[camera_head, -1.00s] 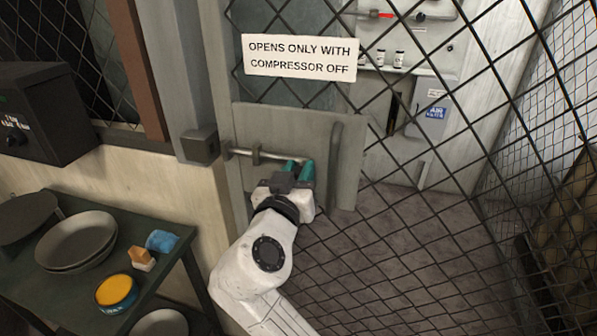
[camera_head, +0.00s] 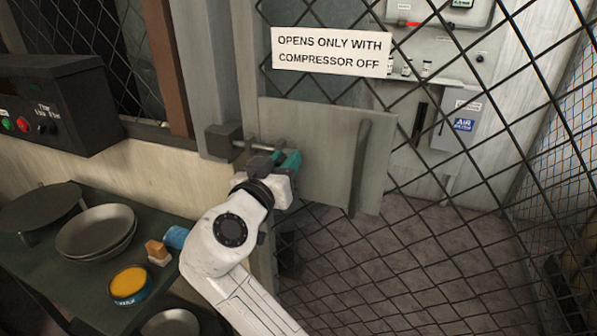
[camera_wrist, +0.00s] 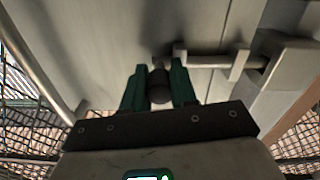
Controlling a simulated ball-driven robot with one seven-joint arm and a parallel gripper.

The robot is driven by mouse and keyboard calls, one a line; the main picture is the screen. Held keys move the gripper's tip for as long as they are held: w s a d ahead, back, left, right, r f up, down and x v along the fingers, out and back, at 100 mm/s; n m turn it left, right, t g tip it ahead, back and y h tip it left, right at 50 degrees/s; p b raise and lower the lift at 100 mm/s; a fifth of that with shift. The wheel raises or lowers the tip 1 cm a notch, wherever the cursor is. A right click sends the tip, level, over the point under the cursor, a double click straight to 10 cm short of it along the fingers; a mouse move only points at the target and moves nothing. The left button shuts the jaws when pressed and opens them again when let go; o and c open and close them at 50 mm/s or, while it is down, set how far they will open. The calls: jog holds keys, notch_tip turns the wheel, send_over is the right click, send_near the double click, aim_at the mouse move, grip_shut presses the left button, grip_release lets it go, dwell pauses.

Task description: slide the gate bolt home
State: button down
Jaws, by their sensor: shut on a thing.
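The gate bolt is a grey metal rod (camera_head: 245,143) lying across the gate's grey plate (camera_head: 325,135). In the wrist view the rod (camera_wrist: 208,61) runs through a guide bracket (camera_wrist: 238,66) to a block-shaped keeper (camera_wrist: 287,62). In the head view this dark keeper (camera_head: 223,141) sits on the post, and the rod meets it; how deep it goes in is hidden. My gripper (camera_head: 288,160) is close to the keeper. In the wrist view its teal fingers (camera_wrist: 158,66) are shut on the bolt's dark round knob (camera_wrist: 159,88).
A gate handle (camera_head: 360,165) stands right of my gripper. A sign (camera_head: 331,52) hangs above on the mesh. A control box (camera_head: 50,105) is at left. A dark table below holds stacked plates (camera_head: 95,230), a yellow-topped tin (camera_head: 129,284) and a blue item (camera_head: 175,237).

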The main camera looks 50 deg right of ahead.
jog(key=shift+w+a, duration=0.15)
jog(key=shift+w, duration=0.05)
jog(key=c, duration=1.1)
grip_release()
jog(key=shift+w+a, duration=0.1)
jog(key=shift+c, duration=0.2)
jog(key=shift+o, duration=1.3)
jog(key=b+v, duration=0.1)
jog(key=v, duration=1)
